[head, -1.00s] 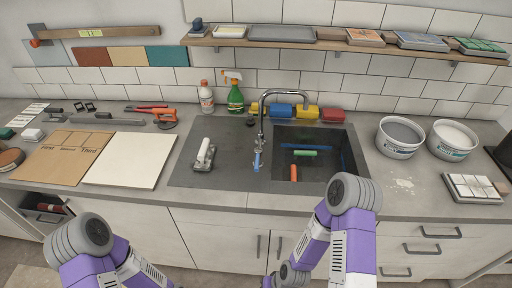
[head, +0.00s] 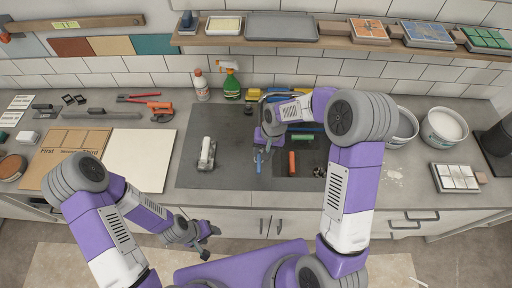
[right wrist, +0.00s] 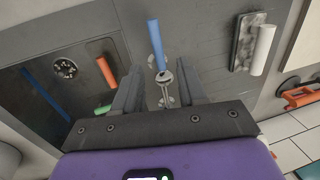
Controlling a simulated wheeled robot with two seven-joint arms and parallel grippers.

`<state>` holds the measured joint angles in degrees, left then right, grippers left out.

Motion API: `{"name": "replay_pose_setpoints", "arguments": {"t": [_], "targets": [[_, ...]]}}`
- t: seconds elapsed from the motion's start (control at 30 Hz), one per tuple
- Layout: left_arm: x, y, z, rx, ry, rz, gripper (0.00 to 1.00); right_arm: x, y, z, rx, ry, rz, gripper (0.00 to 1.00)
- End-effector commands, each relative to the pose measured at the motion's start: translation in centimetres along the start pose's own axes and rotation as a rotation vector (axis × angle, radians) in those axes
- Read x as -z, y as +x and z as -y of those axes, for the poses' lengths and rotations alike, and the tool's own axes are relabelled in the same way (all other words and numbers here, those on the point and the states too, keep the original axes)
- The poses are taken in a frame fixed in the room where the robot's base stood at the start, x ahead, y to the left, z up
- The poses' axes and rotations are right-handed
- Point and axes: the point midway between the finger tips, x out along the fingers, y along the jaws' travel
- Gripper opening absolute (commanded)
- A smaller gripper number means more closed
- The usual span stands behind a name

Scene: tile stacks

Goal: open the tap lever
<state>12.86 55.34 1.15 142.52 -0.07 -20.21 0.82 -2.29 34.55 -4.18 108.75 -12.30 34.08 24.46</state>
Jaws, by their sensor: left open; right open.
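The tap lever is blue and shows at the front of the sink in the head view (head: 258,161). In the right wrist view the blue lever (right wrist: 157,45) points up the picture from the chrome tap (right wrist: 165,82). My right gripper (right wrist: 157,78) is open, with the tap between its two fingers and most of the lever beyond the fingertips. I cannot tell whether a finger touches it. In the head view my right arm hides most of the tap. My left gripper (head: 206,240) is open and empty, low in front of the counter.
The sink basin (head: 285,170) holds an orange roller (head: 292,162) and a green one (head: 301,137). A white-handled float (head: 207,154) lies left of the lever. Bottles (head: 231,84) stand behind, and buckets (head: 443,128) stand to the right. A shelf (head: 300,43) runs above.

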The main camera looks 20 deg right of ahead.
Motion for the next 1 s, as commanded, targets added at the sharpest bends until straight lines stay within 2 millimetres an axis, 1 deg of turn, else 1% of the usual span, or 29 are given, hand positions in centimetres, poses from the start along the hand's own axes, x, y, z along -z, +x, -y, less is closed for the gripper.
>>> {"name": "replay_pose_setpoints", "arguments": {"t": [0.3, 0.4, 0.57, 0.83, 1.0], "targets": [[-0.2, -0.5, -0.1, 0.001, -0.001, 0.004, 0.55, -0.2, 4.8, -0.1, -0.001, 0.002, 0.005, 0.41], [-0.1, -0.6, -0.2, 0.000, -0.001, 0.002, 0.55, -0.1, 6.0, 0.0, -0.001, 0.000, 0.003, 0.41], [-0.1, -0.7, -0.2, 0.000, -0.001, 0.003, 0.55, -0.1, 7.0, 0.0, 0.000, 0.000, 0.001, 0.41], [-0.2, -0.7, -0.2, 0.000, 0.000, 0.003, 0.55, -0.1, 7.1, 0.0, 0.001, 0.000, 0.000, 0.41], [-0.1, -0.7, -0.2, 0.000, 0.000, 0.003, 0.55, -0.1, 7.1, 0.0, 0.001, 0.000, 0.000, 0.15]]}}
